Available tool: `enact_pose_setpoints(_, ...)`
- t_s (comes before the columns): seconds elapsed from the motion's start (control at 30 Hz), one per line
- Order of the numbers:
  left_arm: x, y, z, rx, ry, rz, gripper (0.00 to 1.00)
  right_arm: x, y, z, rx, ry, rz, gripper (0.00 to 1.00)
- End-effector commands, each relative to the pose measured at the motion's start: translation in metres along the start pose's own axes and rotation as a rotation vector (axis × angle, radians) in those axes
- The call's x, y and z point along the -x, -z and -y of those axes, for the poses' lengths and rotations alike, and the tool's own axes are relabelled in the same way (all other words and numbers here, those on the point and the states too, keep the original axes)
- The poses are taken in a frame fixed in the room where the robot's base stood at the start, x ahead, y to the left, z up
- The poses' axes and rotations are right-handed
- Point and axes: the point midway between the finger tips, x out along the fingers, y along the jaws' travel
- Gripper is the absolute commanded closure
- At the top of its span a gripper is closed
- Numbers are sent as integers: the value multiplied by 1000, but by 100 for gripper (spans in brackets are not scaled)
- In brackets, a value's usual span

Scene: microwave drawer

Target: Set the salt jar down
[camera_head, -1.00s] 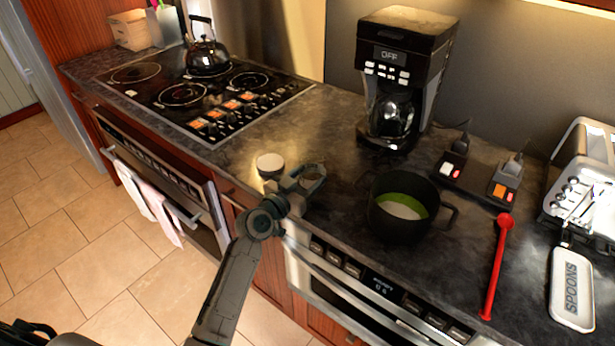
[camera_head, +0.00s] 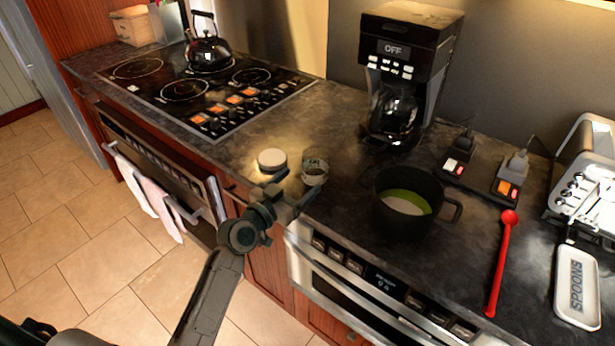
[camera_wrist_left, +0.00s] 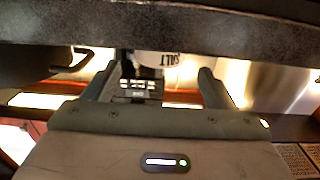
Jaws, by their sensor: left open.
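The salt jar (camera_head: 315,168) is a small clear glass jar standing upright on the dark counter, left of the black pot. It also shows in the left wrist view, where its label (camera_wrist_left: 160,58) reads SALT upside down, partly cut off by the dark counter edge. My left gripper (camera_head: 296,190) is open and empty at the counter's front edge, just in front of the jar and apart from it. Its two fingers (camera_wrist_left: 155,85) show spread in the wrist view. My right gripper is not in view.
A round white-topped lid or jar (camera_head: 272,160) sits left of the salt jar. A black pot (camera_head: 400,222) with white and green contents stands to the right, and the coffee maker (camera_head: 405,75) behind. A red spoon (camera_head: 502,265) lies farther right. Counter behind the jar is clear.

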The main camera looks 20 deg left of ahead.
Motion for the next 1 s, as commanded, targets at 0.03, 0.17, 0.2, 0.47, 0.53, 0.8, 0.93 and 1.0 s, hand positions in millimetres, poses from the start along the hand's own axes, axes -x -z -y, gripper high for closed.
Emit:
enact_pose_setpoints(0.03, 13, -3, 0, -3, -2, 2, 22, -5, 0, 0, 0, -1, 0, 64)
enact_pose_setpoints(0.17, 39, -2, 0, -3, -1, 1, 22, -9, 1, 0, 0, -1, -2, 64)
enact_pose_setpoints(0.2, 45, -2, 0, -4, -1, 1, 22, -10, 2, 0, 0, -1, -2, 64)
enact_pose_setpoints(0.47, 66, 0, 0, 0, -1, -1, 22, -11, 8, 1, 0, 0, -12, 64)
enact_pose_setpoints(0.53, 67, 1, 0, 1, -1, -1, 22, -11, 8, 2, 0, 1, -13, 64)
enact_pose_setpoints(0.8, 67, 1, 0, 1, -1, -1, 22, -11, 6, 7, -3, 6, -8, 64)
enact_pose_setpoints(0.93, 67, 1, 0, 1, -1, -1, 22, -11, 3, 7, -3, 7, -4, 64)
enact_pose_setpoints(1.0, 67, 0, 0, 1, -1, -1, 22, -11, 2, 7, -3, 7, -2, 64)
